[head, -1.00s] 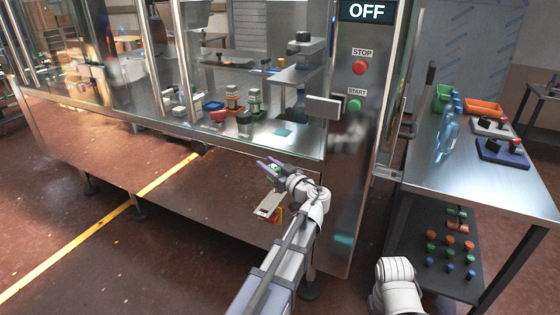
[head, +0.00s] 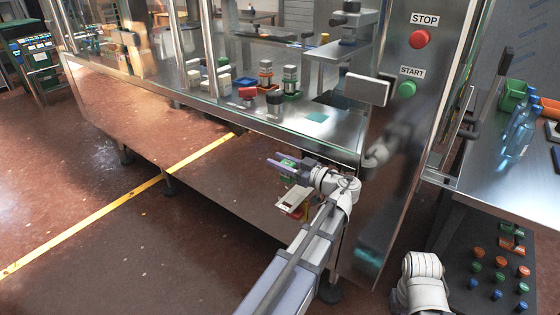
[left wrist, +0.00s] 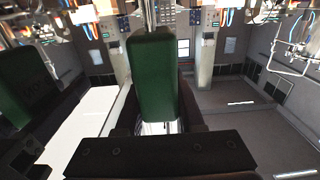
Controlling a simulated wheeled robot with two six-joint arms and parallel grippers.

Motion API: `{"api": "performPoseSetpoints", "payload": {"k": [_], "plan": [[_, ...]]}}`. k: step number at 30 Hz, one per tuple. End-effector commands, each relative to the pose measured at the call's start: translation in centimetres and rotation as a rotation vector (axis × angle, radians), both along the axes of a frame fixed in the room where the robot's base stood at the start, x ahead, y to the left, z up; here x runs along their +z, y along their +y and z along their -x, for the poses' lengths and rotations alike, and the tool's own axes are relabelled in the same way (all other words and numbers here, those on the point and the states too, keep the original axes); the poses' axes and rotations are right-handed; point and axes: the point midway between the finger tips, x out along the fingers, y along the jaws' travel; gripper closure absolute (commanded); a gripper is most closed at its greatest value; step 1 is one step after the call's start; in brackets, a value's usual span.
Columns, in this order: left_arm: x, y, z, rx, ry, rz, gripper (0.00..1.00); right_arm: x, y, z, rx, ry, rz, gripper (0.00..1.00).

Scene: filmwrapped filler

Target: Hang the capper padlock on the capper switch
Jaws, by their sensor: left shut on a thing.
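My left gripper (head: 279,166) is shut on a green block, which I take to be the padlock (head: 291,163). It holds it in front of the machine's lower steel panel. In the left wrist view the padlock (left wrist: 154,75) stands upright in the jaws, with a thin metal shackle at its top. A red and yellow part, possibly the capper switch (head: 306,211), shows just below my left wrist, mostly hidden by it. The padlock appears apart from it. My right gripper is out of view; only a white part of my right arm shows.
The glass-walled machine (head: 220,130) fills the middle, with a red STOP button (head: 419,39) and green START button (head: 407,89) on its post. A steel table (head: 480,180) with bottles (head: 519,138) and a green bin (head: 513,95) stands at right.

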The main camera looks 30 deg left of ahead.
Motion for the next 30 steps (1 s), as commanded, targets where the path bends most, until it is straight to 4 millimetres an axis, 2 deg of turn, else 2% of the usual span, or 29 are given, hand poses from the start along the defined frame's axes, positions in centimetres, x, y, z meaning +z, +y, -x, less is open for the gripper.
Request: {"api": "performPoseSetpoints", "payload": {"k": [11, 30], "plan": [[-1.1, -0.1, 0.0, -0.001, 0.000, -0.001, 1.00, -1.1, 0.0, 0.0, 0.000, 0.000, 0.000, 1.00], [-4.7, -0.1, 0.0, -0.001, 0.000, -0.001, 1.00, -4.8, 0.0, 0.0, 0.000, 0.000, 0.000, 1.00]]}}
